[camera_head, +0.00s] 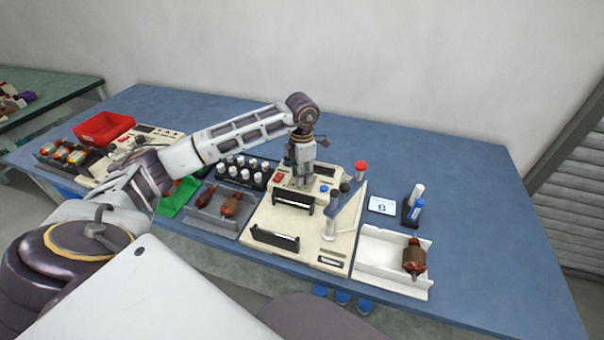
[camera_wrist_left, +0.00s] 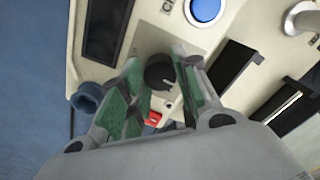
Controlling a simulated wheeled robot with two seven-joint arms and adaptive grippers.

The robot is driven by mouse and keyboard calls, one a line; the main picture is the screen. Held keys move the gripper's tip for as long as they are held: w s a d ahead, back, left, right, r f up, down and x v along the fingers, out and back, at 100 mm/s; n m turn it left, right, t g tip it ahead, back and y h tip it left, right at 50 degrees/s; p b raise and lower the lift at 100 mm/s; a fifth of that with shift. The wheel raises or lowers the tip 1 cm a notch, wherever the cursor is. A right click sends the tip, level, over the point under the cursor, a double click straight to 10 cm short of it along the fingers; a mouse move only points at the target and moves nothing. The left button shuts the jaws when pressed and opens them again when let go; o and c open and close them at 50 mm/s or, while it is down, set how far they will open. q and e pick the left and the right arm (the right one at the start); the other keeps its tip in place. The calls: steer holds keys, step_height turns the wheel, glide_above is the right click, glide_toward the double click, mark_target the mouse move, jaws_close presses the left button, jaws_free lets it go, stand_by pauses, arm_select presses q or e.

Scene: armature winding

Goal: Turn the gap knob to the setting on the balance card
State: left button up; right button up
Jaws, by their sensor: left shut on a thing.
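My left gripper (camera_head: 300,184) reaches down onto the cream machine (camera_head: 280,222) in the middle of the bench in the head view. In the left wrist view its green-padded fingers (camera_wrist_left: 159,62) are shut on a round black knob (camera_wrist_left: 158,76), one finger on each side. The gripper hides this knob in the head view. The balance card (camera_head: 382,206), white with a dark letter that looks like B, lies on the bench right of the machine. I cannot read any knob scale. My right gripper is in neither view.
A blue button (camera_wrist_left: 206,9) and a red switch (camera_wrist_left: 153,118) are close to the fingers. A red-topped post (camera_head: 361,168) stands behind the machine. A white tray (camera_head: 375,273) with an armature (camera_head: 414,258) is at the right. Bare blue bench (camera_head: 490,250) lies farther right.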

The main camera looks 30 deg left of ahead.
arm_select(q)
steer(key=shift+r+n, duration=0.1)
steer(key=shift+n, duration=0.3)
steer(key=o, duration=1)
steer(key=shift+o, duration=0.2)
step_height(320, 180, up, 12)
stand_by(0.5)
stand_by(0.5)
